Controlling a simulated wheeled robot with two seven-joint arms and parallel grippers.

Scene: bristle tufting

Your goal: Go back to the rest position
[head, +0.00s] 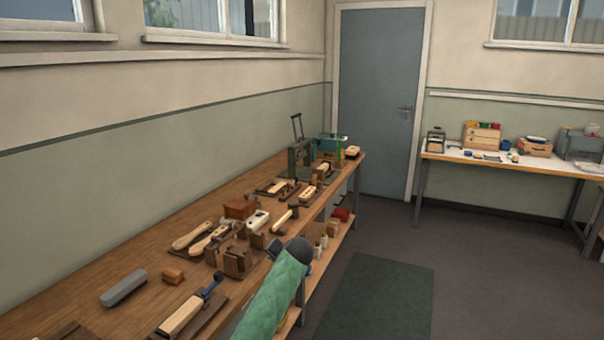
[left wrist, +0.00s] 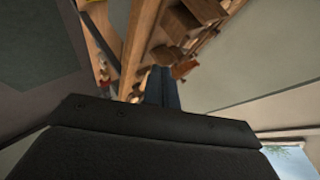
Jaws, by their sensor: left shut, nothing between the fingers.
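My left gripper (head: 273,248) shows in the head view at the end of my green-covered arm, over the front edge of the long wooden workbench (head: 140,265). The dark wrist hides part of it. In the left wrist view its two dark fingers (left wrist: 162,88) lie together, shut with nothing between them. The bench edge and wooden blocks show beyond the fingers. I cannot tell the exact gap between the fingertips and the bench things. My right gripper is in neither view.
Close to the gripper stand wooden blocks (head: 235,262) and a mallet (head: 284,218). Brush bodies (head: 193,236), a grey bar (head: 123,287) and a green machine (head: 300,160) are along the bench. Open floor with a dark mat (head: 375,298) lies right. A second table (head: 510,166) stands behind.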

